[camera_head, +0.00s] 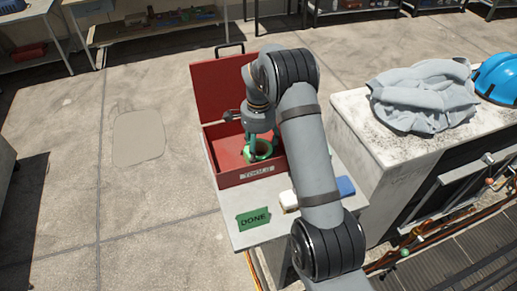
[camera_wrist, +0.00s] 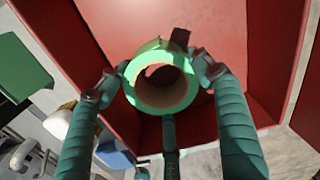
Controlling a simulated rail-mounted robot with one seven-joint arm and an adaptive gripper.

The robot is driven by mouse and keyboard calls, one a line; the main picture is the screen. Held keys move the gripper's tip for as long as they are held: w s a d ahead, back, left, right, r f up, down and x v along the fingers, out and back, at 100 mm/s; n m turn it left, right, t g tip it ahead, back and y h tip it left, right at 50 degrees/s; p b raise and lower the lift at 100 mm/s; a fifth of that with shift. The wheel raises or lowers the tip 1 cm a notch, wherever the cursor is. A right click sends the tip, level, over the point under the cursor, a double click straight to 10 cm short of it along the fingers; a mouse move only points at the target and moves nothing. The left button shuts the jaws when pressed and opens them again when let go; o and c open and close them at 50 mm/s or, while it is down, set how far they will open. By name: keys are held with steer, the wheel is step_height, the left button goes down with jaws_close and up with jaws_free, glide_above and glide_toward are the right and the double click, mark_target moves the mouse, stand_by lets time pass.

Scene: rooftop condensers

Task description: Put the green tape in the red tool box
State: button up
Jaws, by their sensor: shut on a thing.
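The green tape (camera_head: 258,150) is a thick ring with a tan core. In the wrist view the tape (camera_wrist: 141,97) sits between the fingers of my gripper (camera_wrist: 163,86), which is shut on it. The red tool box (camera_head: 237,178) stands on a small table with its lid raised at the back and a "TOOLS" label in front. My gripper (camera_head: 259,138) points down over the open box and holds the tape inside its outline. In the wrist view the red inside of the box (camera_wrist: 215,30) lies beyond the tape. Whether the tape touches the box floor I cannot tell.
A green "DONE" card (camera_head: 253,219), a white item (camera_head: 288,199) and a blue item (camera_head: 345,187) lie on the table (camera_head: 240,238). To the right a condenser unit (camera_head: 385,145) bears a grey cloth (camera_head: 422,95) and a blue hard hat (camera_head: 497,79).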

steer(key=shift+f, duration=0.1)
steer(key=o, duration=0.8)
steer(key=shift+f, duration=0.1)
steer(key=o, duration=0.5)
steer(key=shift+c, duration=0.2)
step_height(320, 180, up, 13)
steer(key=shift+f, duration=0.2)
